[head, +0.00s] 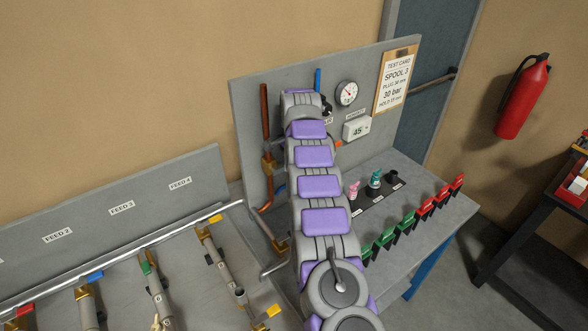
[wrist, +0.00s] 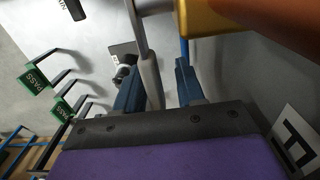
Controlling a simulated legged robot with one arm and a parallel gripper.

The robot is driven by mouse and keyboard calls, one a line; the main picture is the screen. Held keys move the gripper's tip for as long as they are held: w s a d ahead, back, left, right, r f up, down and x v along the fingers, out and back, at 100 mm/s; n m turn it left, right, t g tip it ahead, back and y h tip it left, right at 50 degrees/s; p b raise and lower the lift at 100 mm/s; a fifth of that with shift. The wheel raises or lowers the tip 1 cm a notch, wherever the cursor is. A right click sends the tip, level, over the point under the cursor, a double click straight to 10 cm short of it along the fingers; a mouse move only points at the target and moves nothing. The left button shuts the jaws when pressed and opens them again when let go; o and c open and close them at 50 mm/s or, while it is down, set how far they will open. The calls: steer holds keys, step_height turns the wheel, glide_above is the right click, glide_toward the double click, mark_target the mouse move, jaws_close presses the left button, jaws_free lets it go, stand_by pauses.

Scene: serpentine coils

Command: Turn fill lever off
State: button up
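My gripper (wrist: 160,80) is in the wrist view, with two blue fingers apart. A light grey rod with a thicker sleeve (wrist: 150,78), possibly the fill lever handle, runs between the fingers. It lies close to the left finger, with a gap to the right one; contact is unclear. A brass body (wrist: 215,15), probably the valve, is just above right, beside a copper-coloured pipe (wrist: 285,20). In the head view my arm hides the gripper and the lever. The copper pipe (head: 265,110) with a brass fitting (head: 268,165) shows left of my arm.
Behind my arm stands a grey panel (head: 245,120) with a round gauge (head: 346,93), a display (head: 356,129) and a test card (head: 396,80). Pipes fill the left bench.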

steer(key=shift+r, duration=0.75)
step_height(320, 180, up, 16)
steer(key=p, duration=1.4)
steer(key=shift+w+f, duration=0.15)
